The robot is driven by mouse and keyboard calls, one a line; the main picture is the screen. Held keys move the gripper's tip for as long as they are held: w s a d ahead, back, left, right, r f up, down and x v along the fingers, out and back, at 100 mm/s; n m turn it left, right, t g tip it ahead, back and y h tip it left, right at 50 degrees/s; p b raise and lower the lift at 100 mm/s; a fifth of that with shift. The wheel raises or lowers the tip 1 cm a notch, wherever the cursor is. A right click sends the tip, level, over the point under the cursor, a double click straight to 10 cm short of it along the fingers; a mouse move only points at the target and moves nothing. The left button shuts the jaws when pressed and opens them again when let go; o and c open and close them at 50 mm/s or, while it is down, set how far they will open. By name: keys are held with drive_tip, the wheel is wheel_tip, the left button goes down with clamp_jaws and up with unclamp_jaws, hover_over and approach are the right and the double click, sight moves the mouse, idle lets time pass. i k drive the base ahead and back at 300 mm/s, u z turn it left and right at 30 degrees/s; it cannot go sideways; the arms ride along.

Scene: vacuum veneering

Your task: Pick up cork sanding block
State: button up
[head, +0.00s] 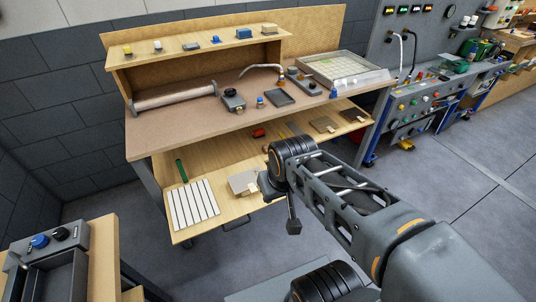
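My gripper (281,208) hangs over the front of the lower shelf, at the end of my arm. My wrist and arm partly hide it, and its finger opening does not show clearly. A small tan block (250,189) lies by a pale grey sheet (238,181) on the lower shelf, just left of my gripper. Another tan block (269,29) sits at the right end of the top shelf, on a greyish base. Both are small here, and I cannot tell which one is cork. I see no contact between my gripper and either block.
A white slatted panel (194,205) and a green-handled tool (181,169) lie left on the lower shelf (216,155). The worktop (190,117) above it holds a roller, a tray and small devices. A control bench (425,98) stands right. The floor at right is clear.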

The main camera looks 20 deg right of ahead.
sight(265, 146)
drive_tip(key=u, duration=0.6)
drive_tip(key=k, duration=0.15)
drive_tip(key=z, duration=0.9)
drive_tip(key=i, duration=1.1)
drive_tip(key=u, duration=0.75)
